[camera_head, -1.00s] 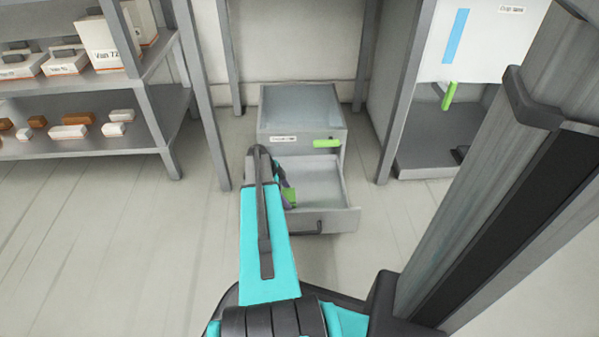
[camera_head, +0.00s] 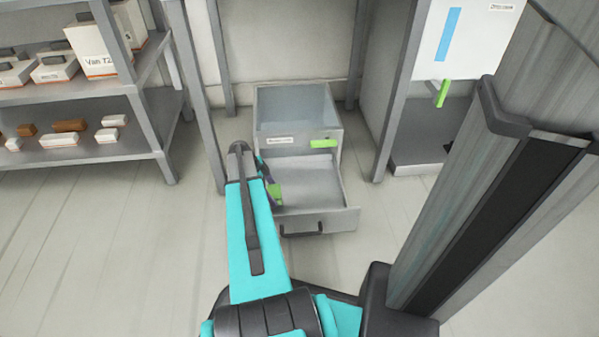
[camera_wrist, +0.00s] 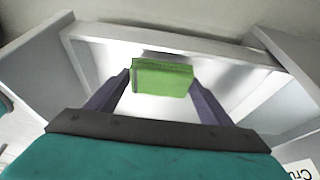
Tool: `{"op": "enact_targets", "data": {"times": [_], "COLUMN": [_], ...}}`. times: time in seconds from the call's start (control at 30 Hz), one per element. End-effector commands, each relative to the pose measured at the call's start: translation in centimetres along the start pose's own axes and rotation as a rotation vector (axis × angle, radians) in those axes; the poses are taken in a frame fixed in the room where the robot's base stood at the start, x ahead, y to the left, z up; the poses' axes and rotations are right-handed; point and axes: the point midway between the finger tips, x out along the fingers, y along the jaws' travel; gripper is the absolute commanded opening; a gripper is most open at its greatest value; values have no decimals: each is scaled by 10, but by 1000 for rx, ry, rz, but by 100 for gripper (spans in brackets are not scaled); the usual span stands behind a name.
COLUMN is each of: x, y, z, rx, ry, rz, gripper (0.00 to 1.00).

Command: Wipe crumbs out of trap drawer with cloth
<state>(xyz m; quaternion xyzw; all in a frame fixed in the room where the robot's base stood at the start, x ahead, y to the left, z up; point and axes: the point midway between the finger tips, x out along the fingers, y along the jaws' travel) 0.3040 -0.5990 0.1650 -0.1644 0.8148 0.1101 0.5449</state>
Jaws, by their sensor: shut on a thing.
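My gripper (camera_wrist: 163,85) is shut on a green cloth (camera_wrist: 163,78), which shows as a folded block between its two fingers in the wrist view. In the head view the cloth (camera_head: 274,192) is partly hidden by my arm. The open trap drawer (camera_head: 318,185) is the lower drawer of a small grey cabinet, pulled out towards me. The gripper and cloth are at its left part. In the wrist view the pale drawer floor (camera_wrist: 210,72) lies behind the cloth. I cannot tell whether the cloth touches the floor. No crumbs can be made out.
A shelf rack (camera_head: 85,153) with boxes stands at the left. A white panel with a blue strip (camera_head: 449,35) and a green handle (camera_head: 442,93) is at the right. Floor in front is clear.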

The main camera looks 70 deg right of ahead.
Motion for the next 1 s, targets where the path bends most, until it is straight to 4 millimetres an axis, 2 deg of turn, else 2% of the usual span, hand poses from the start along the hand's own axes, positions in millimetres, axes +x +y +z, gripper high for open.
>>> {"op": "enact_targets", "data": {"times": [0.03, 0.4, 1.0], "x": [-8, -39, -48], "y": [0, 1, 1], "z": [-3, -9, -2], "rx": [0, -8, -32], "ry": [0, 0, 0], "rz": [0, -5, -14], "gripper": [53, 53, 53]}}
